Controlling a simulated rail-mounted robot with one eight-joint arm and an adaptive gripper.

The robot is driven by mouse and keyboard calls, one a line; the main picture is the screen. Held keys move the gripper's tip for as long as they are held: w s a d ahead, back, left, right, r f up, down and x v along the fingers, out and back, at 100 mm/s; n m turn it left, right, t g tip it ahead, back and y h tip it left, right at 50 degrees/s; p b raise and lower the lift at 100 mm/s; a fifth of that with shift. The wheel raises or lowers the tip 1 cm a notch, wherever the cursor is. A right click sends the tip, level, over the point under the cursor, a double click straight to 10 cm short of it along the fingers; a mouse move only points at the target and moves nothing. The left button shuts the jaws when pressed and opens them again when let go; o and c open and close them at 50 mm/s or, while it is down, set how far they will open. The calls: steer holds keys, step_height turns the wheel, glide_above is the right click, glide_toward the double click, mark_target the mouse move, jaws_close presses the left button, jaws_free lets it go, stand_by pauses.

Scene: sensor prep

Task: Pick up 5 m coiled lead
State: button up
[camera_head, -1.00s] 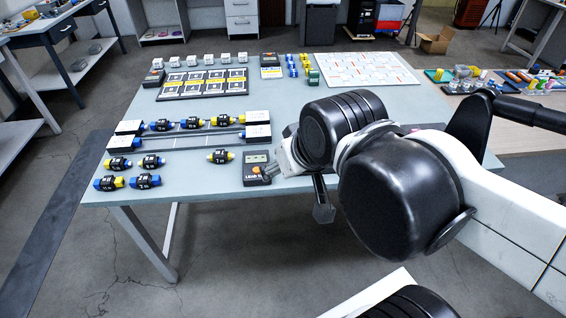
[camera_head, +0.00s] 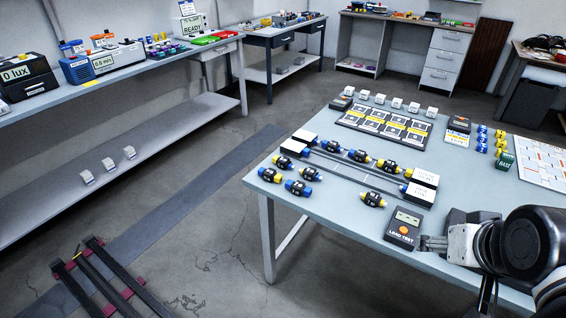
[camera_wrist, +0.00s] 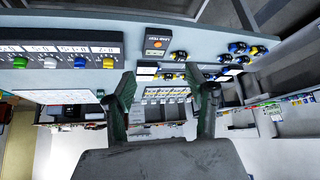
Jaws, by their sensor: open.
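Several short black-bodied leads with blue or yellow ends lie on the grey-blue table (camera_head: 345,222). More sit in a row between white end blocks, including a yellow-ended one (camera_head: 387,165). Their length labels are too small to read, so I cannot tell which is 5 m. My gripper (camera_head: 427,243) is just right of the LEAD TEST unit. In the wrist view my gripper (camera_wrist: 166,88) is open, with nothing between its fingers.
The LEAD TEST unit (camera_head: 405,228) lies near the table's front edge. White end blocks (camera_head: 421,193) bound the row. A black-and-white board (camera_head: 384,126) and small white blocks stand behind. A long side bench (camera_head: 120,85) runs along the left wall. Floor between is open.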

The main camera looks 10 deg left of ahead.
steer(key=shift+o, duration=0.4)
stand_by(0.3)
steer(key=w+a+r+n+g+y, duration=0.1)
steer(key=w+a+r+n, duration=0.35)
steer(key=w, duration=0.75)
steer(key=n+g+y, duration=0.3)
steer(key=n+g, duration=0.1)
steer(key=n, duration=0.5)
glide_above(283, 159)
steer(key=s+d, duration=0.2)
steer(key=d, duration=0.3)
step_height(283, 159, down, 15)
steer(key=x, duration=0.8)
steer(key=shift+s+a, duration=0.15)
steer(key=shift+s, duration=0.1)
steer(key=x, duration=0.5)
steer(key=shift+a, duration=0.2)
steer(key=shift+r, duration=0.1)
steer(key=c, duration=1.3)
